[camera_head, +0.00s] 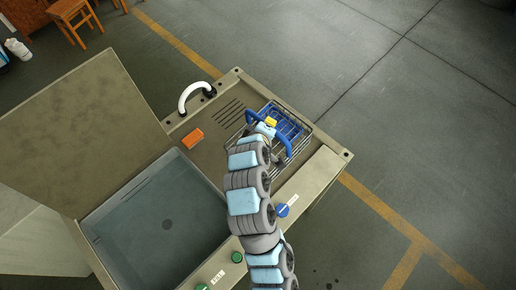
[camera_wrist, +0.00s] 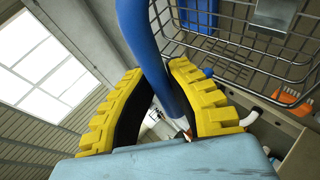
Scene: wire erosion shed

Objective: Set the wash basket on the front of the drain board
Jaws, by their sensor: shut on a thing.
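The wash basket (camera_head: 302,142) is a wire basket with a blue arched handle (camera_head: 284,153) and something blue inside. In the head view it is at the right part of the drain board (camera_head: 211,153), partly hidden by my arm. I cannot tell whether its bottom touches the board. My gripper (camera_head: 269,122) is at the handle. In the wrist view, the yellow fingers of my gripper (camera_wrist: 157,75) are shut on the blue handle, and the wire side of the basket (camera_wrist: 235,45) fills the upper right.
A white curved spout (camera_head: 195,94) stands at the board's back edge. A raised panel (camera_head: 80,130) flanks the basin. Blue and green knobs (camera_head: 237,257) line the front rim. Floor at right is clear.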

